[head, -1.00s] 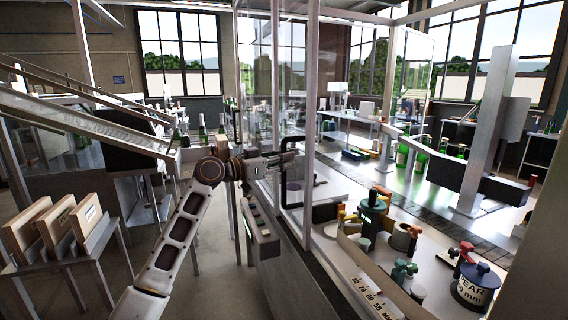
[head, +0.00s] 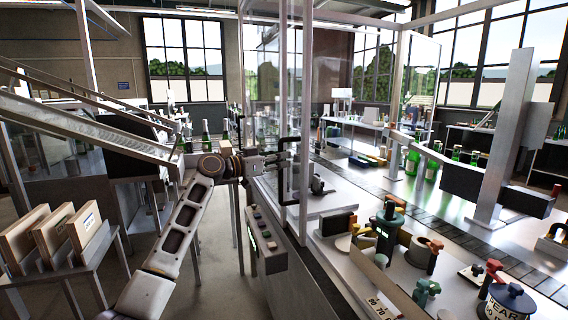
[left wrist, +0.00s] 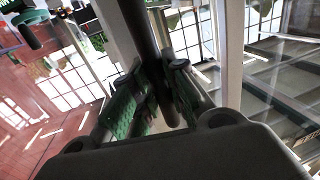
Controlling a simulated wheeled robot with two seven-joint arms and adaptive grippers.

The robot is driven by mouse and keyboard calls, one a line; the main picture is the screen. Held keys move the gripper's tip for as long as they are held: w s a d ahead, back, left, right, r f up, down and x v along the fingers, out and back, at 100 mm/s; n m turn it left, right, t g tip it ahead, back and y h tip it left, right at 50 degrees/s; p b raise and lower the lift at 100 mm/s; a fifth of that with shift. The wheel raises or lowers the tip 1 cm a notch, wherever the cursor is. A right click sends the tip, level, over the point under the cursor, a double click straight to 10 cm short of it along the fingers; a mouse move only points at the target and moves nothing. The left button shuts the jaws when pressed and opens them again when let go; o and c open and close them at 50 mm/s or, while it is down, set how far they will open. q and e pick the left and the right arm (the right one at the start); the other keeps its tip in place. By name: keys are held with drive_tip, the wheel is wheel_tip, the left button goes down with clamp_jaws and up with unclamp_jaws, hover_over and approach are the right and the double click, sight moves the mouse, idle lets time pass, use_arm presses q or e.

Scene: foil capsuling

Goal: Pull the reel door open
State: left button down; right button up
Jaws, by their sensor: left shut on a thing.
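The reel door is a clear panel (head: 264,85) in a pale metal frame at the near side of the machine. Its upright black handle (head: 284,185) stands out from the frame. My left gripper (head: 280,160) reaches in from the left and is shut on the handle's upper part. In the left wrist view the dark handle bar (left wrist: 139,28) runs between the green-padded fingers (left wrist: 155,100). The fingers hide part of the bar. I cannot tell how far the door stands from its frame. My right gripper is not in view.
A button panel (head: 264,240) sits below the handle. Wooden boxes (head: 85,225) stand on a rack at the left. Several knobs and a labelled blue-topped canister (head: 510,302) are on the machine bed at the right. Floor is clear between rack and machine.

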use_arm(q)
drive_tip(key=w, duration=0.2)
drive_tip(key=w+a, duration=0.1)
drive_tip(key=w, duration=0.1)
drive_tip(key=shift+w+a+r, duration=0.1)
drive_tip(key=shift+a, duration=0.1)
drive_tip(key=c, duration=1.6)
unclamp_jaws()
drive_tip(key=shift+o, duration=0.9)
drive_tip(key=v, duration=1.2)
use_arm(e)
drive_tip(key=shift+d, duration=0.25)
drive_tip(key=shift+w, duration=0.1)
